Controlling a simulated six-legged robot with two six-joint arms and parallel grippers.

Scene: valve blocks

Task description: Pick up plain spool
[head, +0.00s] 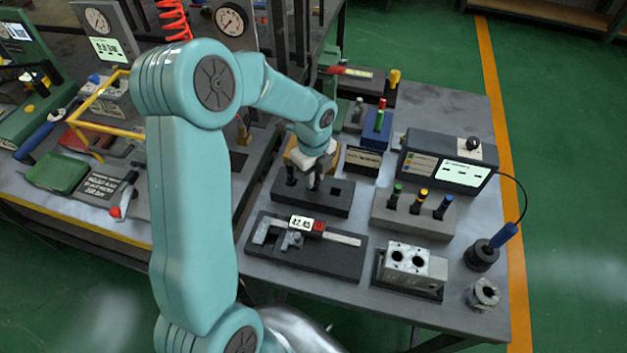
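My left gripper (316,182) points down over a dark rack (325,205) on the grey bench, just right of its middle-left part. The fingers are small and partly hidden by the wrist, so I cannot tell whether they are open or shut, or whether anything is between them. A small dark upright piece (290,174) stands at the rack's left end, and a square hole shows at its right. I cannot tell for certain which piece is the plain spool. A metal valve block (408,262) with two dark bores sits at the front right. My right gripper is not in view.
A caliper (308,233) lies in a dark tray in front of the rack. A grey block (412,215) holds green-, yellow- and blue-marked pins. A display box (447,163), a blue-handled tool (496,245) and a metal ring (483,294) are at the right.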

